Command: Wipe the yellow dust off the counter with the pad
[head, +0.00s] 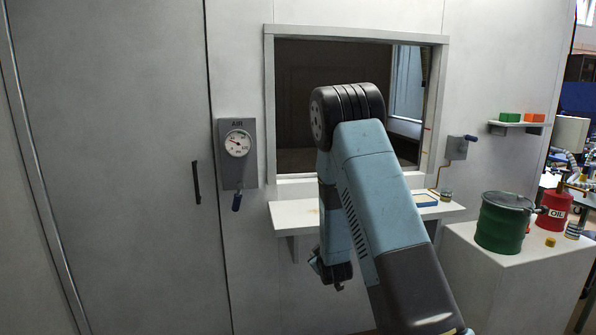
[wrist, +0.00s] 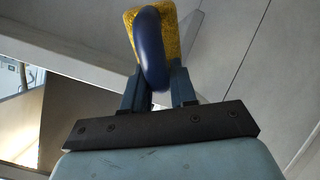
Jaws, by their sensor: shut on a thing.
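The counter (head: 290,218) is a narrow white ledge under the dark window in the head view. A faint yellowish mark (head: 313,211) shows on it just left of my arm; my arm hides the middle of the counter. My gripper (wrist: 160,82) is shut on the blue curved handle (wrist: 149,50) of the pad. The pad (wrist: 178,42) shows yellow and grainy behind the handle in the wrist view. In the head view my arm's lower end hangs in front of and below the counter's level; I cannot make out the pad there.
A blue-edged tray (head: 425,200) and a small tin (head: 446,195) sit at the counter's right end. A gauge box (head: 238,153) with a blue lever is on the wall at left. A green drum (head: 503,222) and red oil can (head: 556,208) stand on a white block at right.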

